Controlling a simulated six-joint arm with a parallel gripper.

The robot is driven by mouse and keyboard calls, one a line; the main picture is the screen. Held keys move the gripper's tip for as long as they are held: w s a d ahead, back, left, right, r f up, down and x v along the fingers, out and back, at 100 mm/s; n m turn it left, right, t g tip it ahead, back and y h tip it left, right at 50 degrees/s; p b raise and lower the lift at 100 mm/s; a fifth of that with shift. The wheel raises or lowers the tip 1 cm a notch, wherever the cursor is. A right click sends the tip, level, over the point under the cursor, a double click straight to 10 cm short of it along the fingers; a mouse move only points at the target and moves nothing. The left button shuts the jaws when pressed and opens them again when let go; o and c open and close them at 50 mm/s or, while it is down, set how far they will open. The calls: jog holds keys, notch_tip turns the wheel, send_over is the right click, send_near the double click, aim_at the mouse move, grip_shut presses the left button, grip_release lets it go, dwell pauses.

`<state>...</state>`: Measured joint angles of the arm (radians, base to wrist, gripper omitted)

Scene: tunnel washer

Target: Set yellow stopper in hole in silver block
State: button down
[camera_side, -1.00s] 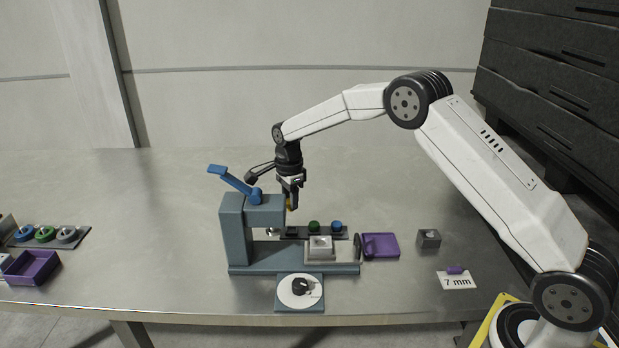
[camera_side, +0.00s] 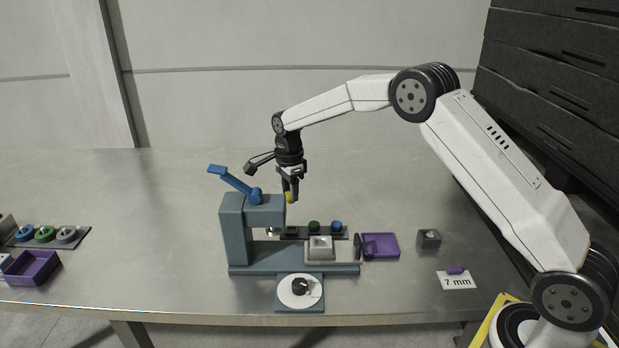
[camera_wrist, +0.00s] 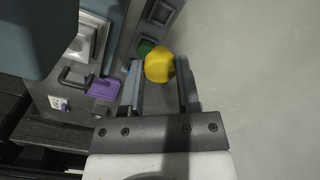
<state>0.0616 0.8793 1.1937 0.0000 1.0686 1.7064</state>
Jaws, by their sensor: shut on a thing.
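My gripper (camera_side: 290,195) is shut on the yellow stopper (camera_side: 288,197). It holds it in the air above the dark rack, just right of the press head. In the wrist view the yellow stopper (camera_wrist: 158,66) sits between the fingertips of my gripper (camera_wrist: 160,80). A silver block (camera_side: 320,246) sits in the holder on the press base, below and right of the gripper. It also shows in the wrist view (camera_wrist: 84,44); its hole cannot be made out clearly.
The blue-grey press (camera_side: 233,235) with a blue lever (camera_side: 235,182) stands close left. The dark rack (camera_side: 325,236) behind the silver block holds a green stopper (camera_side: 314,226) and a blue stopper (camera_side: 337,226). A purple tray (camera_side: 386,243) and grey cube (camera_side: 429,239) lie right.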

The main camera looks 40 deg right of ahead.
jog(key=s+a+r, duration=0.2)
jog(key=s, duration=1)
jog(key=shift+s, duration=0.15)
jog(key=shift+f, duration=0.15)
jog(key=shift+f, duration=2.05)
jog(key=shift+f, duration=0.5)
